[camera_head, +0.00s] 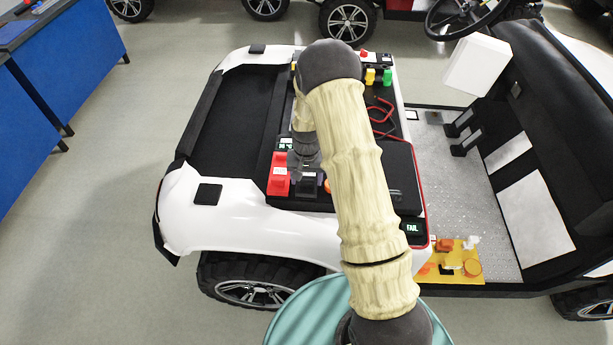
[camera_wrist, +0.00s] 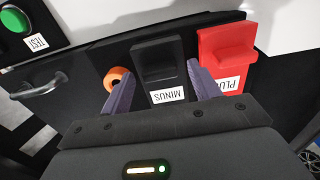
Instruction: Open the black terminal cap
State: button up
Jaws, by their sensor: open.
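The black terminal cap (camera_wrist: 157,52) shows in the wrist view with a white MINUS label on its near side. It sits on the black panel and looks shut. My gripper (camera_wrist: 162,70) is open, with one purple finger on each side of the black cap. I cannot tell whether either finger touches it. In the head view my gripper (camera_head: 307,172) points down over the cap area, and my arm hides part of the panel.
A red PLUS cap (camera_wrist: 228,50) stands close to the right finger in the wrist view. An orange round part (camera_wrist: 117,79) lies beside the left finger. A green TEST button (camera_wrist: 14,21) is at the upper left. Red cables (camera_head: 384,118) lie farther back in the head view.

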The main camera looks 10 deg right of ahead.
jog(key=shift+f, duration=0.1)
grip_shut()
dwell(0.4)
